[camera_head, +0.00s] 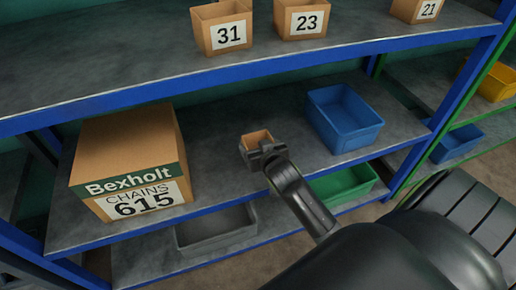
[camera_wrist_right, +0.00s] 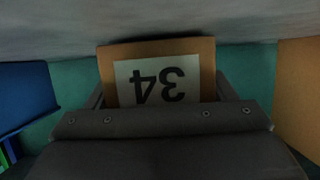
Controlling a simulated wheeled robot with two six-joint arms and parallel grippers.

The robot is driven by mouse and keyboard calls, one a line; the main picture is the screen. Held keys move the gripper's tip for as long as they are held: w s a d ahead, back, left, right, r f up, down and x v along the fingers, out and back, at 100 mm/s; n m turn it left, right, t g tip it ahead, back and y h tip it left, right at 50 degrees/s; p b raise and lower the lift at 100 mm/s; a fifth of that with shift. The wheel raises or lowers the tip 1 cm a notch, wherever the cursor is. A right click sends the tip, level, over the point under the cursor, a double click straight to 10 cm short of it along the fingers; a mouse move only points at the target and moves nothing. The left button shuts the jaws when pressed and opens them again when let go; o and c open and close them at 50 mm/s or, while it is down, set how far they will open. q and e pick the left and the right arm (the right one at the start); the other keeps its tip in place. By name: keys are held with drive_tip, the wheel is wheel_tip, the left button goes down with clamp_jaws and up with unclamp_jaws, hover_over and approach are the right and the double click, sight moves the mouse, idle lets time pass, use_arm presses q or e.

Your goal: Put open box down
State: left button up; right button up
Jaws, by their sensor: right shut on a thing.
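The small open cardboard box (camera_head: 257,138) is at the middle shelf, between a large carton and a blue bin. My right gripper (camera_head: 262,150) is shut on it from the front. In the right wrist view the box (camera_wrist_right: 160,52) shows upside down with a white label reading 34, and the gripper body covers part of it. The box looks upright, with its open top showing in the head view. It is at or just above the shelf surface (camera_head: 215,180); I cannot tell whether it touches. My left gripper is not in view.
The large Bexholt carton (camera_head: 128,150) stands left on the same shelf, and the blue bin (camera_head: 343,118) stands right. Small numbered boxes (camera_head: 222,28) sit on the shelf above. A grey bin (camera_head: 215,228) and a green bin (camera_head: 342,186) are below.

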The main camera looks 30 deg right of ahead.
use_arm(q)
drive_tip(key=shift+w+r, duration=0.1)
use_arm(e)
drive_tip(key=shift+f, duration=0.15)
drive_tip(key=o, duration=1)
drive_tip(key=p+v, duration=0.3)
drive_tip(key=v, duration=0.9)
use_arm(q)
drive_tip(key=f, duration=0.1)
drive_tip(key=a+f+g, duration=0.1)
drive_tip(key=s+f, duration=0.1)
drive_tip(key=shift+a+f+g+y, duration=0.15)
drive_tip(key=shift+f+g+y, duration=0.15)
use_arm(e)
drive_tip(key=s+a+f+g+y, duration=0.2)
drive_tip(key=s+f+g, duration=0.3)
drive_tip(key=s, duration=0.5)
drive_tip(key=s+a+f+n+g+y, duration=0.1)
drive_tip(key=s+a+f+g+y, duration=0.1)
drive_tip(key=s+f+g, duration=0.3)
drive_tip(key=s+f, duration=0.4)
drive_tip(key=s, duration=0.2)
drive_tip(key=shift+a, duration=0.35)
